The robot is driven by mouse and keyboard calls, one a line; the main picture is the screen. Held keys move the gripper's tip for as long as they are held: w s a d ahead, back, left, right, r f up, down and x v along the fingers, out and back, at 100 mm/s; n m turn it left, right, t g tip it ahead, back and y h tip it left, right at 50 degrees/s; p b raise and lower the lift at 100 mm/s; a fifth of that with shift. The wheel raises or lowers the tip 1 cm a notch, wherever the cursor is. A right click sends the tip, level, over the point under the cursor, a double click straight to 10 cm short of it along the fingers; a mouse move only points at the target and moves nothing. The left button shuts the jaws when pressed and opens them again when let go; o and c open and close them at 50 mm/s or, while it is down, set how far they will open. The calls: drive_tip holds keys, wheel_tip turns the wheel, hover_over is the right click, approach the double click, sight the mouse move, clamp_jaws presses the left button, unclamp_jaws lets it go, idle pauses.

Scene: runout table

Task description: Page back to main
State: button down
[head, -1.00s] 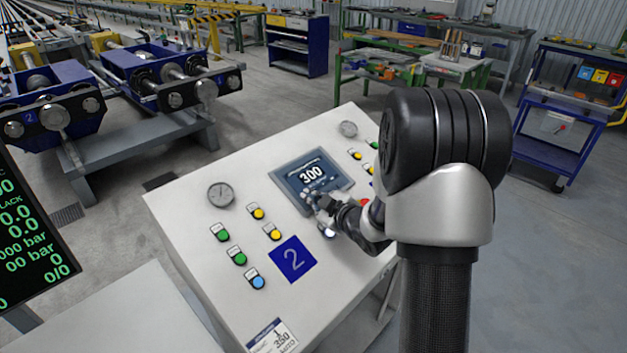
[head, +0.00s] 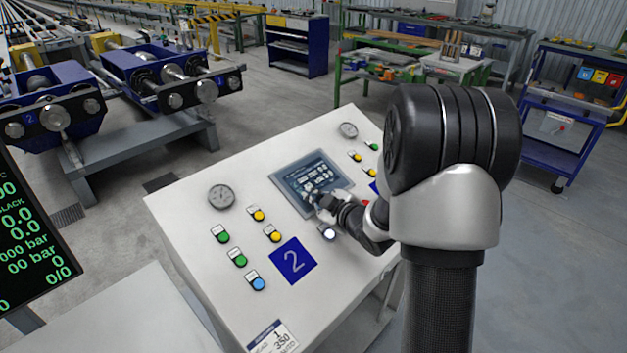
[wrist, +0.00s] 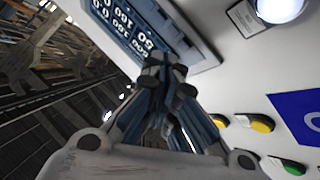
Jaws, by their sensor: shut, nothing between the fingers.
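The touch screen (head: 311,181) is set in the sloped white control panel (head: 185,262). It shows several white value tiles on dark blue, too small to read in the head view. In the wrist view the screen (wrist: 128,22) shows columns of white numbers, upside down, at the top. My gripper (head: 318,200) is shut and empty at the screen's lower edge. In the wrist view its fingertips (wrist: 167,72) overlap the screen's edge; I cannot tell whether they touch it. The gripper hides part of the screen's lower side.
A white button (head: 327,232) lies just below my gripper. Gauges (head: 221,196) and more buttons flank the screen. A monitor (head: 30,240) stands at the left edge.

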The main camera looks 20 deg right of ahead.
drive_tip(key=shift+s+d+r+p, duration=0.15)
drive_tip(key=shift+s+r+p, duration=0.25)
drive_tip(key=shift+r+p, duration=0.4)
drive_tip(key=shift+s+d+r+p, duration=0.15)
drive_tip(key=shift+s+r+p, duration=0.3)
drive_tip(key=shift+r, duration=0.55)
drive_tip(key=shift+s+d+r+p, duration=0.15)
drive_tip(key=shift+s+r+p, duration=0.2)
drive_tip(key=shift+r+p, duration=0.45)
drive_tip(key=shift+r, duration=0.1)
drive_tip(key=s+a+r+m+g+h, duration=0.25)
drive_tip(key=s+a+r, duration=0.2)
drive_tip(key=s, duration=0.35)
drive_tip(key=s+a+r+m+g+h, duration=0.25)
drive_tip(key=s+r+m, duration=0.2)
drive_tip(key=s, duration=0.45)
drive_tip(key=s+a+g+y, duration=0.1)
drive_tip(key=s+a+g, duration=0.1)
drive_tip(key=s+a, duration=0.2)
drive_tip(key=s+a+m+g+y, duration=0.1)
drive_tip(key=s+a, duration=0.4)
drive_tip(key=s, duration=0.6)
drive_tip(key=shift+s+m+g+y, duration=0.25)
drive_tip(key=shift+m+g+y, duration=0.05)
drive_tip(key=shift+g+y, duration=0.45)
drive_tip(key=shift+f, duration=0.1)
